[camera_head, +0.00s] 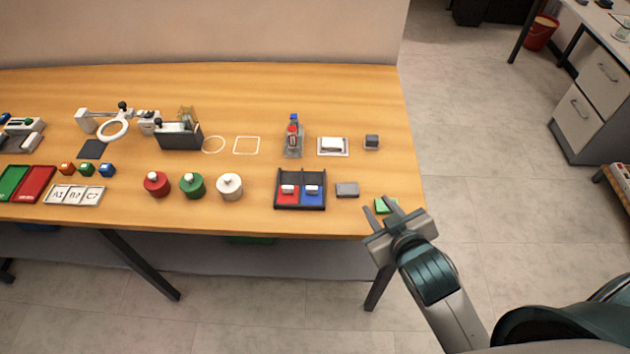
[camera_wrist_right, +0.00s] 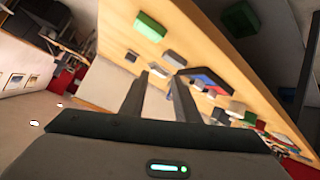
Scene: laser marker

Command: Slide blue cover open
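The blue cover (camera_head: 313,193) lies in the right half of a black frame near the table's front edge, with a small white handle on it. A red cover (camera_head: 287,194) with a white handle fills the left half. The blue cover also shows in the right wrist view (camera_wrist_right: 212,76), beyond my fingers. My right gripper (camera_head: 377,211) is open and empty at the table's front right corner, to the right of the frame and apart from it. In the right wrist view its two fingers (camera_wrist_right: 162,92) stand spread. My left gripper is not in view.
A grey block (camera_head: 347,190) lies between the frame and my right gripper. A green block (camera_head: 385,205) lies at the table corner by my fingers. Red, green and white round pots (camera_head: 229,186) stand left of the frame. A small device (camera_head: 293,139) stands behind it.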

